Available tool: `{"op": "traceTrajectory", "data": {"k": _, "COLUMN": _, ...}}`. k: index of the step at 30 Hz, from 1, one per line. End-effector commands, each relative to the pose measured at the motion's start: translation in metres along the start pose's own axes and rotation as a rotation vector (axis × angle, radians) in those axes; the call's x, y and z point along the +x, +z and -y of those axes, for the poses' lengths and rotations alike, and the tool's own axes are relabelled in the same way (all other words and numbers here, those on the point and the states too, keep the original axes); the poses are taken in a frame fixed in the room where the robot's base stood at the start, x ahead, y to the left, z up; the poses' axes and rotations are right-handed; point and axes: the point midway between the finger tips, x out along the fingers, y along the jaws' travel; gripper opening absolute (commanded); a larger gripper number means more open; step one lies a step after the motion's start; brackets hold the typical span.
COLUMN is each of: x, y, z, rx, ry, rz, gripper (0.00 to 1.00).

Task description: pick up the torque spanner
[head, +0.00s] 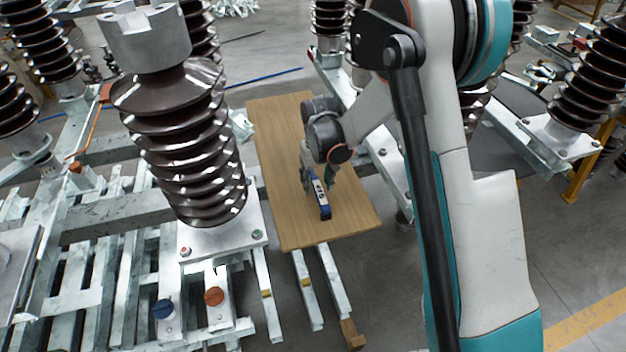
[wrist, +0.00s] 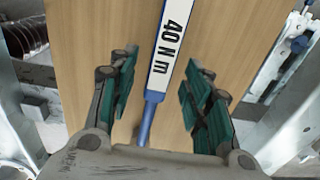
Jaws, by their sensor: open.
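The torque spanner (wrist: 170,50) lies on the wooden board (wrist: 95,20). It has a blue shaft and a white label reading "40 N m". In the wrist view it runs from the top edge down between the fingers of my gripper (wrist: 163,95). The fingers are open, with green pads on either side of the spanner and a gap to it on both sides. In the head view my gripper (head: 318,180) is over the board, and part of the spanner (head: 321,200) shows below it. The spanner's lower end is hidden behind the gripper body in the wrist view.
The board (head: 290,225) lies across metal frame rails (head: 305,290). A large brown ribbed insulator (head: 190,140) stands close to its left. More insulators (head: 590,80) stand around. A metal frame member (head: 385,155) runs along the board's right side.

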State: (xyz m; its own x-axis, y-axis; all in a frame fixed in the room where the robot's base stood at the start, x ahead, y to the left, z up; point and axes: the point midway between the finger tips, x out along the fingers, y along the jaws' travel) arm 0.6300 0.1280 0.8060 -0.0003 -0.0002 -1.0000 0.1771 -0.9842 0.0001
Motion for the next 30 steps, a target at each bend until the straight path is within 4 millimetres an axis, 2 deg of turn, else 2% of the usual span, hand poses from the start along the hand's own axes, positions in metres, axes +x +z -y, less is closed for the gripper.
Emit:
{"op": "traceTrajectory", "data": {"k": 1, "x": 0.012, "y": -0.001, "z": 0.0, "rx": 0.0, "ry": 0.0, "rz": 0.0, "gripper": 0.45}}
{"op": "traceTrajectory", "data": {"k": 4, "x": 0.023, "y": 0.0, "z": 0.0, "rx": 0.0, "ry": 0.0, "rz": 0.0, "gripper": 0.45}}
{"op": "traceTrajectory", "data": {"k": 12, "x": 0.025, "y": 0.0, "z": 0.0, "rx": 0.0, "ry": 0.0, "rz": 0.0, "gripper": 0.43}}
{"op": "traceTrajectory", "data": {"k": 18, "x": 0.025, "y": 0.0, "z": 0.0, "rx": 0.0, "ry": 0.0, "rz": 0.0, "gripper": 0.0}}
{"op": "traceTrajectory", "data": {"k": 30, "x": 0.022, "y": 0.0, "z": 0.0, "rx": 0.0, "ry": 0.0, "rz": 0.0, "gripper": 0.0}}
